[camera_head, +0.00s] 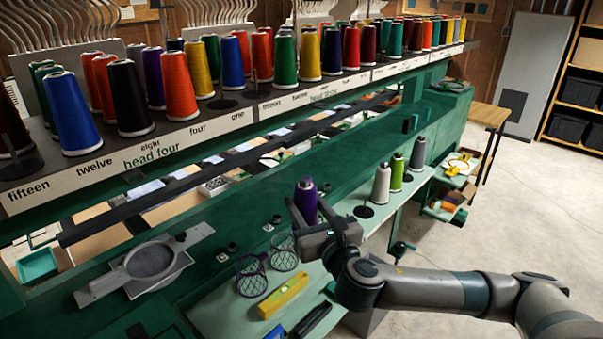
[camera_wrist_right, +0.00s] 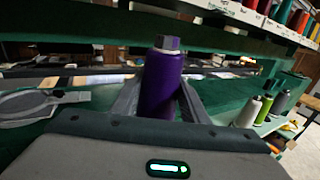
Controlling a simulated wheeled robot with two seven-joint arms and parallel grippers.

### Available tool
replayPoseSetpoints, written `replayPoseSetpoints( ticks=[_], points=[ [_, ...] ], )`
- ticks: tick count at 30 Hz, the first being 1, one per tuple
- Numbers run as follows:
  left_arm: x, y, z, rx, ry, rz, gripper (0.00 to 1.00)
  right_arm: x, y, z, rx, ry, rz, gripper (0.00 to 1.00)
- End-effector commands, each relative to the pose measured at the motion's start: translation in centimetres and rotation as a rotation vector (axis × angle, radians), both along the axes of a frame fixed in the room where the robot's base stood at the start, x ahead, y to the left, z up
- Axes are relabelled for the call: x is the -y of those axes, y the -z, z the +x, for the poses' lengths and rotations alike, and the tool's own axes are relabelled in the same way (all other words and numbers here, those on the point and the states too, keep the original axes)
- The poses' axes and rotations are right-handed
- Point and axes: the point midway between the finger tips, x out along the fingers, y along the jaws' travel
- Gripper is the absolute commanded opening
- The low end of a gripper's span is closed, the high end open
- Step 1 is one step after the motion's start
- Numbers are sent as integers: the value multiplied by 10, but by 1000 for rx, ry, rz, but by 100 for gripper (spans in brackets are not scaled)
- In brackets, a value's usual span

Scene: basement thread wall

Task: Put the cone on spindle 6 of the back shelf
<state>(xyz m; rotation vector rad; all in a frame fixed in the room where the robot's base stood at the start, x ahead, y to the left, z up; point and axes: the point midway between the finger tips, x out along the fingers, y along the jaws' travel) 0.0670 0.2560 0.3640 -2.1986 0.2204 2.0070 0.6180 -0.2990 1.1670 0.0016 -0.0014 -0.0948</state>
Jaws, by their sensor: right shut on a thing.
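A purple cone (camera_head: 306,198) stands upright in the grip of my right gripper (camera_head: 316,222), over the green lower shelf. In the right wrist view the same purple cone (camera_wrist_right: 161,84) is between the two fingers of the right gripper (camera_wrist_right: 160,100), which is shut on it. The back shelf (camera_head: 190,132) runs along the upper left, full of coloured cones, with a label strip with number words such as fifteen, twelve, four and one. Empty spindles show at its left end (camera_head: 20,163) and near the middle (camera_head: 222,102). I cannot read a six. My left gripper is not in view.
Silver (camera_head: 381,184), lime (camera_head: 397,172) and grey cones (camera_head: 417,153) stand right of my gripper on the lower shelf (camera_head: 355,236). Open floor is at right.

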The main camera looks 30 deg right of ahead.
Motion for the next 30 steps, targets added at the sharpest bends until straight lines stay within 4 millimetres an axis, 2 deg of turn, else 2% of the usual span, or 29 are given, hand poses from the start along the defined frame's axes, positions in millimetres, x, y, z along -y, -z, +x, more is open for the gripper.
replayPoseSetpoints(
  ticks=[1, 7, 9, 13, 19, 30],
  points=[
    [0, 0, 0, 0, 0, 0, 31, -3, 13, -9, -8, -7, 2, 15],
    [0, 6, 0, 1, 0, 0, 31, -27, 55, -42, -9, -43, 4, 15],
    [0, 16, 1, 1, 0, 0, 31, -44, 75, -53, -8, -58, 7, 15],
    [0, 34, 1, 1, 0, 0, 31, -71, 98, -62, -2, -78, 6, 15],
    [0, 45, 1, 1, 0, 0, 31, -93, 110, -65, -1, -93, 1, 15],
    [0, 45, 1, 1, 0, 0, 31, -96, 109, -65, 0, -95, -1, 15]
  ],
)
